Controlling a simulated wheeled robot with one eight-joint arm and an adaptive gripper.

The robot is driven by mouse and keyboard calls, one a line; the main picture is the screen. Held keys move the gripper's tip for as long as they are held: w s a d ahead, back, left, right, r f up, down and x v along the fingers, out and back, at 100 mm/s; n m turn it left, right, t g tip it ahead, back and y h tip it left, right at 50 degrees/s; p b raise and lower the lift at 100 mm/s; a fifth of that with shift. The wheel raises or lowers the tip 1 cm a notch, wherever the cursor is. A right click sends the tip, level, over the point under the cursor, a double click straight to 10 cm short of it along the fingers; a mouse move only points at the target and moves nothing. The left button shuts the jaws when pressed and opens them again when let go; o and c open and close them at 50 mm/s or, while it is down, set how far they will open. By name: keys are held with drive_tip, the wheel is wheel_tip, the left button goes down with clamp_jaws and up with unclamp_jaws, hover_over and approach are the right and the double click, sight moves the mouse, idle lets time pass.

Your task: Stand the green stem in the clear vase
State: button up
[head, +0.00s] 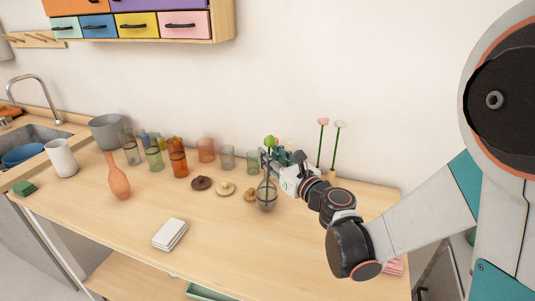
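The clear vase (266,199), round-bellied and see-through, stands upright on the wooden counter, right of its middle. My gripper (267,165) is just above and behind the vase mouth, its fingers pointing left. A green rounded top (269,142) shows just above the fingers and looks like the head of the green stem. The finger gap is too small to read.
Several glasses (178,158), an orange vase (118,180) and round lids (225,188) are to the left. White tiles (170,234) lie in front.

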drive_tip(key=v, duration=0.9)
drive_tip(key=shift+s, duration=0.3)
drive_tip(key=shift+d, duration=0.15)
drive_tip(key=w+d+r+m+t+h, duration=0.1)
drive_tip(key=d+r+m+t+h, duration=0.2)
drive_tip(key=d+r+m+h, duration=0.7)
drive_tip(key=s+d+f+m+g+h, duration=0.25)
drive_tip(key=d+m, duration=0.35)
drive_tip(key=m, duration=1)
drive_tip(key=s+a+f+m+g+y, duration=0.1)
drive_tip(key=s+f+m+g, duration=0.3)
drive_tip(key=s+m, duration=0.4)
drive_tip(key=s+a+f+m+g+y, duration=0.1)
drive_tip(key=s+f+m+g, duration=0.3)
drive_tip(key=s, duration=0.7)
wheel_tip(320, 180, down, 3)
drive_tip(key=a+m, duration=0.1)
drive_tip(key=m, duration=0.3)
drive_tip(key=shift+m+y, duration=0.3)
drive_tip(key=shift+y, duration=0.05)
drive_tip(key=shift+s+a+r, duration=0.1)
drive_tip(key=shift+s+a, duration=0.05)
drive_tip(key=shift+a, duration=0.05)
